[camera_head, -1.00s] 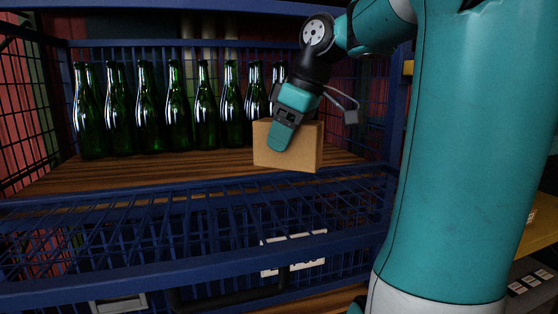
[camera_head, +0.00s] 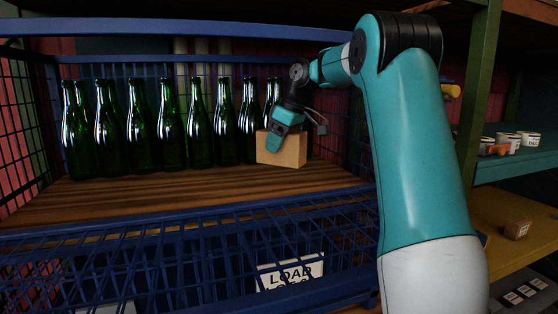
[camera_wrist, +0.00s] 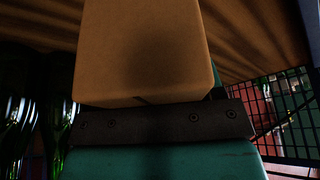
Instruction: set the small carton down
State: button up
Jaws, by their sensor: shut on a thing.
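The small carton (camera_head: 284,150) is a plain brown box, in the head view at the right end of the bottle row, inside the blue mesh cage. My gripper (camera_head: 275,147) is shut on it from above. The carton is close over the wooden floor (camera_head: 150,193) of the cage; I cannot tell whether its underside touches the boards. In the wrist view the carton (camera_wrist: 145,55) fills the upper middle beyond the dark gripper edge, with the wood planks behind it.
Several green bottles (camera_head: 170,130) stand in rows left of and behind the carton. Bare boards lie in front of the bottles. Shelves with cups (camera_head: 508,138) and a small box (camera_head: 517,229) are at right.

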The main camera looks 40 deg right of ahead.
notch_tip(320, 180, down, 2)
jog(key=shift+f+b, duration=0.25)
jog(key=shift+b, duration=0.55)
jog(key=shift+w+d+f+b, duration=0.1)
jog(key=shift+w+f+b, duration=0.05)
jog(key=shift+f, duration=0.95)
jog(key=shift+w+f+b, duration=0.1)
jog(key=shift+f+b, duration=0.05)
jog(key=shift+f, duration=0.95)
jog(key=shift+f, duration=0.15)
jog(key=o, duration=1.1)
jog(key=shift+f, duration=0.1)
jog(key=shift+o, duration=0.2)
jog(key=shift+p+v, duration=0.8)
jog(key=shift+v, duration=3.15)
